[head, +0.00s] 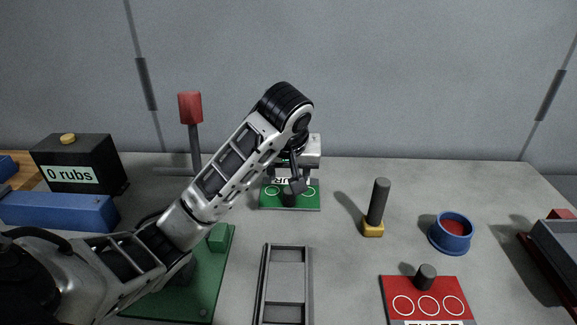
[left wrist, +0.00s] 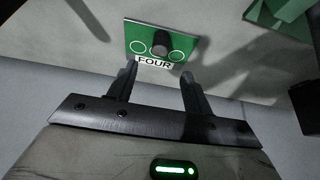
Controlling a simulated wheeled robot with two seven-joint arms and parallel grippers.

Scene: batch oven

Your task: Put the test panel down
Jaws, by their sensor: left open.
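A green panel (head: 312,206) with white circles, a dark knob and a label lies flat on the table towards the back middle. In the left wrist view its label reads FOUR on the green panel (left wrist: 134,32), and its knob stands just beyond my fingertips. My left gripper (head: 292,181) is over this panel, pointing down, and partly hides it. The left wrist view shows the left gripper (left wrist: 160,72) with its fingers apart and nothing between them. A red panel (head: 428,291) with circles and a dark knob lies at the front right, cut off by the frame. My right gripper is not in view.
A grey rack frame (head: 262,284) lies at the front middle. A yellow-based post (head: 373,229) and a blue bowl (head: 452,238) stand to the right. A black box reading "0 rubs" (head: 108,160), a blue block (head: 62,211) and a red-topped lever (head: 190,108) are at left.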

